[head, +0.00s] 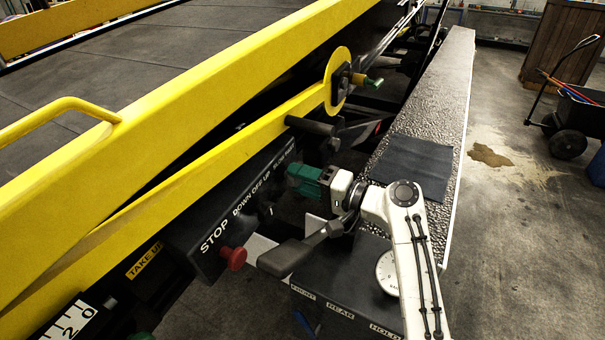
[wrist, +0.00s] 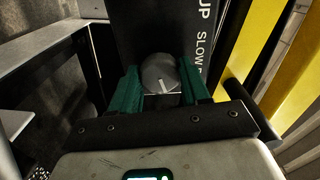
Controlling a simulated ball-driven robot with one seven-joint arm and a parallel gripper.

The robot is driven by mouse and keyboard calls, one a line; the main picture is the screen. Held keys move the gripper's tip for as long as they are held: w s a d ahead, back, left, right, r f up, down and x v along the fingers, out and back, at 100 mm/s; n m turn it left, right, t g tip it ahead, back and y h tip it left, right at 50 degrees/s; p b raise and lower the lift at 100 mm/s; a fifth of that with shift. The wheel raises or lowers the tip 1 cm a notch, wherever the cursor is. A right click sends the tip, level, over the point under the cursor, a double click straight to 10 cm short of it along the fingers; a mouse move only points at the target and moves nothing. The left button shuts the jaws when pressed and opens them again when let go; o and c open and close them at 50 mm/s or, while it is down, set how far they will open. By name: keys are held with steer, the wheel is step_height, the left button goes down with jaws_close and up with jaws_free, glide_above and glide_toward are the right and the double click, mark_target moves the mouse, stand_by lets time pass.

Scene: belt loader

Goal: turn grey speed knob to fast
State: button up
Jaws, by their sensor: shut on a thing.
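The grey speed knob (wrist: 157,70) is round and sits on the black control panel (wrist: 135,22) in the wrist view. Its white pointer line runs toward the bottom of that picture, slightly right. My gripper (wrist: 159,80) has its green fingers on either side of the knob and is shut on it. In the head view my gripper (head: 303,177) reaches the panel's right end, and the knob is hidden there. White lettering "SLOW" shows beside the knob in the wrist view; the rest of that label is cut off by the right finger.
A red stop button (head: 233,258) sticks out at the panel's lower left. A dark lever handle (head: 290,256) lies just below my gripper. A yellow rail (head: 180,195) runs above the panel. A black box with a gauge (head: 388,272) stands below my arm.

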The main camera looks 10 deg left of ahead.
steer(key=shift+m+p, duration=0.7)
steer(key=shift+m, duration=0.7)
steer(key=o, duration=1)
steer(key=shift+o, duration=0.2)
steer(key=shift+d, duration=0.1)
steer(key=b+v, duration=0.2)
steer(key=v, duration=0.8)
steer(key=shift+d, duration=0.3)
steer(key=shift+s+f, duration=0.1)
